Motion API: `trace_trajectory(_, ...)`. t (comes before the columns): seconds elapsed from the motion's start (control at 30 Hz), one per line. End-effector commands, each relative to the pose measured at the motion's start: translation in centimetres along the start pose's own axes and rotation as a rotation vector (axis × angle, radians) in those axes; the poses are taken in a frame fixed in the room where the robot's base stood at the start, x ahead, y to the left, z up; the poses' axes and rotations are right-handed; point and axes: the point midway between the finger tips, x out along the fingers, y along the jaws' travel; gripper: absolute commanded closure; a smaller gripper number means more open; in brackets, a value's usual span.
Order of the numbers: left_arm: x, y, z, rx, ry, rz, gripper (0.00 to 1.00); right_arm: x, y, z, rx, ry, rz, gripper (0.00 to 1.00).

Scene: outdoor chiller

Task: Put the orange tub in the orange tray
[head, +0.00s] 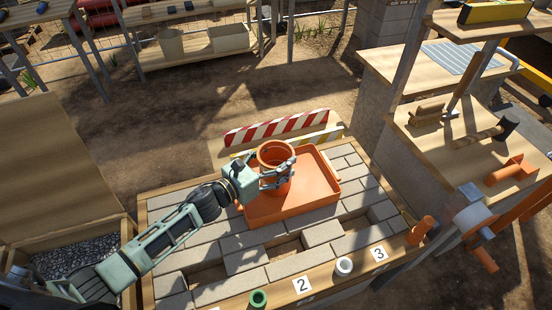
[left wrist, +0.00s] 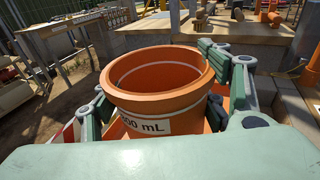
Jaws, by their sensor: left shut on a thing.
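The orange tub (head: 274,170) is upright, with a white label reading partly "00 mL" in the left wrist view (left wrist: 160,95). My left gripper (head: 276,176) is shut on the tub, with its fingers around the sides. It also shows in the left wrist view (left wrist: 165,100), with green finger pads on both sides of the tub. The orange tray (head: 312,201) lies on the grey brick-topped table. The tub is over the tray's left part; I cannot tell whether its base touches the tray floor. My right gripper is not in view.
Along the table's front edge are a green pipe end (head: 258,298), a white one (head: 344,266), an orange one (head: 421,230) and number cards (head: 302,285). A wooden bench (head: 478,150) with a hammer is at right.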

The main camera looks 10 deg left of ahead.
Motion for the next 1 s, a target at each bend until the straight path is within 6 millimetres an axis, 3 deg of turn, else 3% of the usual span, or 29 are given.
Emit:
trace_trajectory(0.27, 0.0, 0.0, -0.4, 0.0, -0.001, 0.0, 0.94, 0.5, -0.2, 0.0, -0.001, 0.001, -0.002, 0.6)
trace_trajectory(0.3, 0.0, 0.0, -0.2, -0.001, 0.0, 0.0, 0.28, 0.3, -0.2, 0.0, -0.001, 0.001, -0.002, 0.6)
trace_trajectory(0.4, 0.0, 0.0, -0.2, -0.001, 0.0, 0.0, 0.2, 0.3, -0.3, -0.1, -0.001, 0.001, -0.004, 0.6)
trace_trajectory(0.5, 0.0, 0.0, -0.2, 0.0, 0.001, 0.0, 0.13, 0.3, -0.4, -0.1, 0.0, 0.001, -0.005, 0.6)
trace_trajectory(0.9, 0.0, 0.0, 0.3, 0.0, 0.0, 0.0, 0.13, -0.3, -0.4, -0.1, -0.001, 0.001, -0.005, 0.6)
trace_trajectory(1.0, -1.5, 0.0, -0.2, -0.001, 0.003, 0.001, 0.13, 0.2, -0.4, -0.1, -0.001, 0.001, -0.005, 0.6)
